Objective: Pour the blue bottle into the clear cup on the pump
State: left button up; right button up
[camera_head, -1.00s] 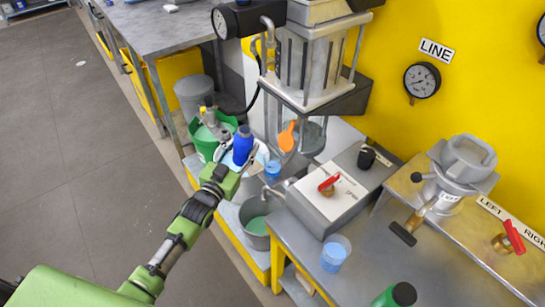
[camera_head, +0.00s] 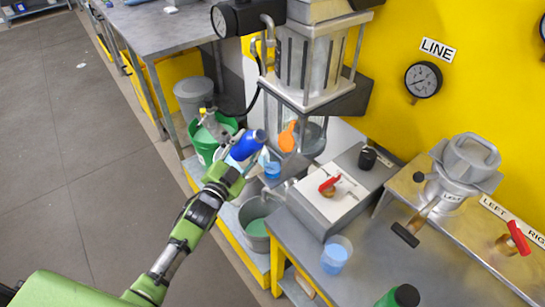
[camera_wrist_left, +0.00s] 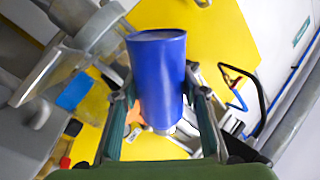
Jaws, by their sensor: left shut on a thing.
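The blue bottle (camera_head: 246,147) is held tilted, its dark end pointing up and right; it also fills the middle of the left wrist view (camera_wrist_left: 158,80). My left gripper (camera_head: 236,162) is shut on it, one finger on each side. A small clear cup with blue liquid (camera_head: 272,169) stands just right of and below the bottle, beside the pump frame. Another clear cup with pale blue liquid (camera_head: 336,255) stands on the front bench. The head view does not make plain which cup is on the pump. No stream from the bottle is visible. My right gripper is not in view.
The metal pump frame (camera_head: 318,75) rises close right of the bottle, with an orange part (camera_head: 287,136) inside. A green bucket (camera_head: 213,137) and a grey bucket with green liquid (camera_head: 256,222) stand near my arm.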

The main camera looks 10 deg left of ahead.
pick_arm(q)
jog(key=shift+f+m+b, duration=0.15)
jog(key=shift+m+b, duration=0.15)
jog(key=shift+a, duration=0.1)
jog(key=shift+w+m, duration=0.1)
jog(key=shift+m, duration=0.2)
dwell(0.3)
jog(key=shift+a+r+m, duration=0.25)
jog(key=shift+r+m, duration=0.4)
jog(key=shift+m, duration=0.45)
dwell(1.4)
jog(key=shift+m+b, duration=0.3)
jog(key=shift+b, duration=0.15)
dwell(0.4)
jog(key=shift+a+f+m+h+b, duration=0.2)
jog(key=shift+m+h+b, duration=0.25)
jog(key=shift+m, duration=0.25)
dwell(1.0)
jog(key=shift+r+m, duration=0.5)
jog(key=shift+m, duration=0.2)
dwell(1.2)
